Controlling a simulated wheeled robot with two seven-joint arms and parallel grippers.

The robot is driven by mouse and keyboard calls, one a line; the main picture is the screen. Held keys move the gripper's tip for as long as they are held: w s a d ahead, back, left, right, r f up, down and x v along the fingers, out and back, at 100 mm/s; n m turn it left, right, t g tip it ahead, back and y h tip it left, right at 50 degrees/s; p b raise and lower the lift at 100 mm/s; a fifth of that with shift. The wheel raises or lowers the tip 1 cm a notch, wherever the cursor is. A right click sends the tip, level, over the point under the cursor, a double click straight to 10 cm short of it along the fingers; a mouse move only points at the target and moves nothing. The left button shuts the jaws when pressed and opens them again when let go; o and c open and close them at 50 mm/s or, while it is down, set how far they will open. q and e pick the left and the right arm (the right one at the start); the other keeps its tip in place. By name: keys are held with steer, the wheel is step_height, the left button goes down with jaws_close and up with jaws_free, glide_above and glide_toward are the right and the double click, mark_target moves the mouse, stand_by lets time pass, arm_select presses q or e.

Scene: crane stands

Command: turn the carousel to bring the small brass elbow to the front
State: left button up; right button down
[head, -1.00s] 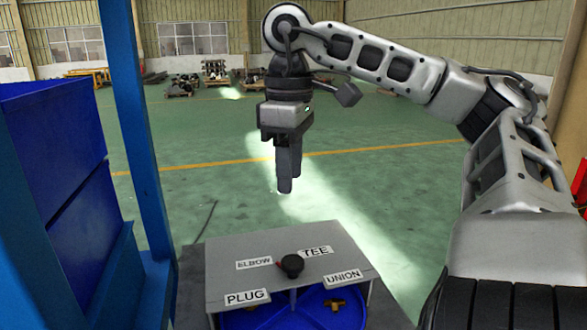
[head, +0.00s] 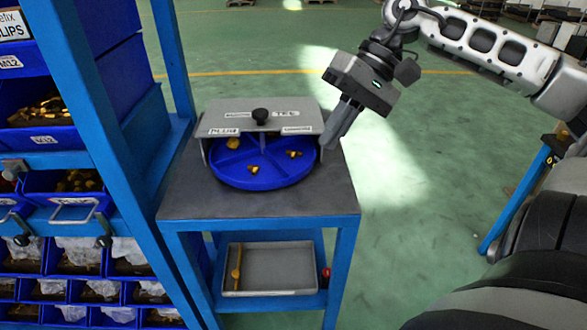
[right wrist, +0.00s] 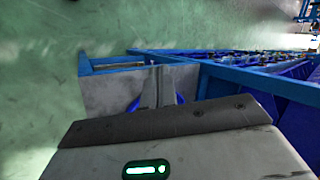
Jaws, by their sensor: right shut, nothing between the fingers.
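My left gripper is not in view.
A blue rack with bins (head: 75,185) of brass parts stands close on the left, its post beside the stand. A grey tray (head: 270,268) is on the stand's lower shelf. Open green floor (head: 420,170) lies to the right.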

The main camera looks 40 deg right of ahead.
steer(key=w+a+f+n+t, duration=0.2)
steer(key=f+n+t, duration=0.7)
steer(key=n, duration=0.6)
steer(key=w+a+f+n+t, duration=0.1)
steer(key=a+f+n+t, duration=0.35)
steer(key=f+n, duration=0.8)
steer(key=s+a+f+m+g+h, duration=0.2)
steer(key=s+a+f+m, duration=0.2)
steer(key=m, duration=0.6)
steer(key=s+a+f+m+g+h, duration=0.2)
steer(key=s+a+f+m, duration=0.3)
steer(key=a+f+m, duration=0.3)
step_height(320, 180, down, 2)
steer(key=m, duration=0.3)
steer(key=shift+s+a+g+h, duration=0.25)
steer(key=shift+a+g+h, duration=0.05)
steer(key=shift+a+g, duration=0.1)
steer(key=shift+f, duration=0.1)
